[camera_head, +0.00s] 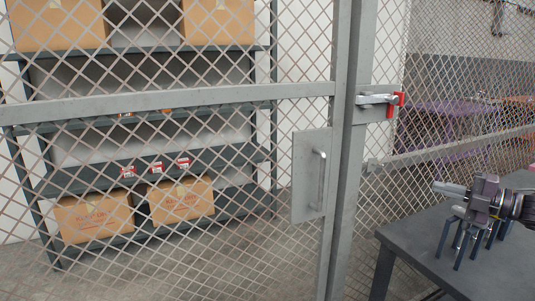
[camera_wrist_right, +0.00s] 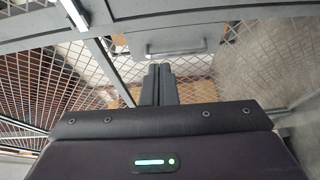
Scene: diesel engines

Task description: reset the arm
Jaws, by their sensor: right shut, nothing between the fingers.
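My right gripper (camera_head: 438,187) comes in from the right edge of the head view, with its pale fingers together and pointing left. In the right wrist view its two dark fingers (camera_wrist_right: 160,70) lie side by side with nothing between them. Beyond them in that view is the door handle plate (camera_wrist_right: 165,42), which the fingertips appear apart from. The same handle plate (camera_head: 309,175) shows in the head view, well to the left of the gripper. My left gripper is not in view.
A wire mesh door with a grey post (camera_head: 345,150) and a red-tipped latch (camera_head: 380,99) stands ahead. Behind it is a shelf with cardboard boxes (camera_head: 92,218). A dark table (camera_head: 430,250) with several short dark posts (camera_head: 460,240) stands at the lower right.

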